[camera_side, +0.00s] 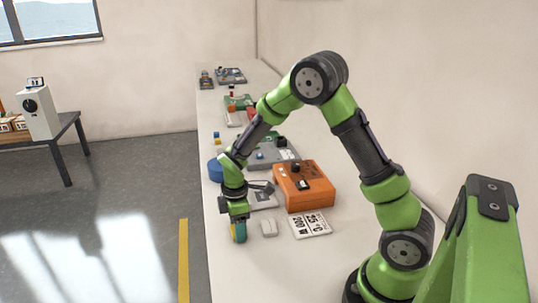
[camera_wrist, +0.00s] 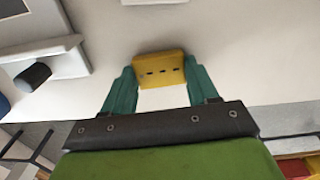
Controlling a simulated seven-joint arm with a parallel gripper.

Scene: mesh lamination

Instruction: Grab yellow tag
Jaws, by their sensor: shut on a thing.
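The yellow tag (camera_wrist: 161,66) is a small block with a row of dark slots on its face. In the wrist view it sits between the two teal fingers of my gripper (camera_wrist: 159,74), which are shut on it from both sides. In the side view my gripper (camera_side: 239,231) points down near the table's left edge. Only a thin bit of yellow shows there, so I cannot tell whether the tag touches the table.
The white table (camera_side: 262,280) holds an orange device (camera_side: 318,195) and a printed label card (camera_side: 310,225), right of my gripper. A blue round item (camera_side: 215,170) and several devices stand farther back. The table front is clear.

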